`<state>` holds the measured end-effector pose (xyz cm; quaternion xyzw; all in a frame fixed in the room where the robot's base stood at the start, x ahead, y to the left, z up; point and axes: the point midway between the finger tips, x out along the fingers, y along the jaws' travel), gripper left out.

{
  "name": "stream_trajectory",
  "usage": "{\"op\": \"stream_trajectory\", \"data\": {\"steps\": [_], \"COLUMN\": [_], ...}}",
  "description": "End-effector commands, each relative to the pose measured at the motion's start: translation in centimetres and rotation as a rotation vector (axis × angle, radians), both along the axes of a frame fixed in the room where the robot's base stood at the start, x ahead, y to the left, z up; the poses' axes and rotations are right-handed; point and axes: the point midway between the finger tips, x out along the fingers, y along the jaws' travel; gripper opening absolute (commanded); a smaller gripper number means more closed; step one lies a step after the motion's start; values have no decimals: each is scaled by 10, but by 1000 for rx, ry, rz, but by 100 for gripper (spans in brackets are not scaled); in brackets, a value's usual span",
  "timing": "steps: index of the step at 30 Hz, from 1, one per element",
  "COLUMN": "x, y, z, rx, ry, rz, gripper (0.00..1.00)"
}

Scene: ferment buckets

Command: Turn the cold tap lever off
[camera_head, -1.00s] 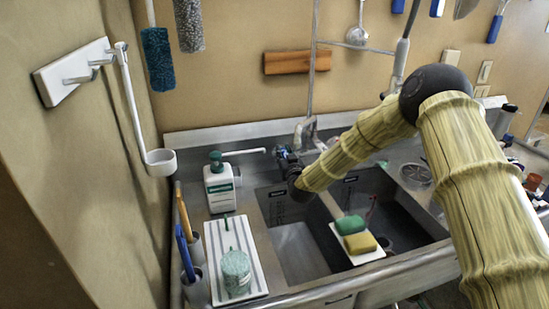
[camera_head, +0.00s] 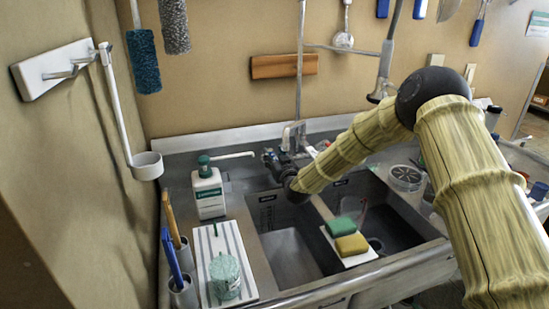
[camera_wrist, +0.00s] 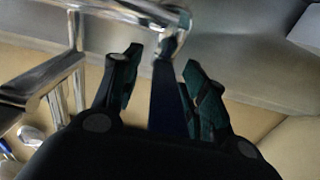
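The chrome tap (camera_head: 293,136) stands at the back of the sink. My gripper (camera_head: 270,157) is beside it, low and to its left in the head view. In the wrist view my gripper's two dark green fingers (camera_wrist: 162,62) are apart. A chrome tap part (camera_wrist: 176,38) reaches in at the fingertips, and a dark blue strip (camera_wrist: 168,100) lies between the fingers. I cannot tell for sure whether this strip is the cold lever, or whether either finger touches it. The lever is not distinct in the head view.
A white soap bottle (camera_head: 208,192) stands left of the tap. A green sponge (camera_head: 340,227) and a yellow sponge (camera_head: 352,244) lie on the divider between two basins. A striped board (camera_head: 212,243) with a jar (camera_head: 224,275) lies at the left. A wooden block (camera_head: 284,66) is on the wall.

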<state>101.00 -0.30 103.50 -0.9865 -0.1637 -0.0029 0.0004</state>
Motion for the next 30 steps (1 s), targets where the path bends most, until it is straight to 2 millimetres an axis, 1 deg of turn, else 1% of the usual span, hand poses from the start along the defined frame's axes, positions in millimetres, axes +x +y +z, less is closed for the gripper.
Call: {"op": "stream_trajectory", "data": {"steps": [7,11,14,24,30], "x": [-3,-13,-27,-85,-106], "y": [0,-4,-9,-29,-38], "z": [-2,-3,-3,-3,-2], "rx": [-1,-2,-1,0,-1], "ry": [3,5,5,4,3], "rz": [1,1,1,0,-1], "gripper": [43,43,43,43,43]}}
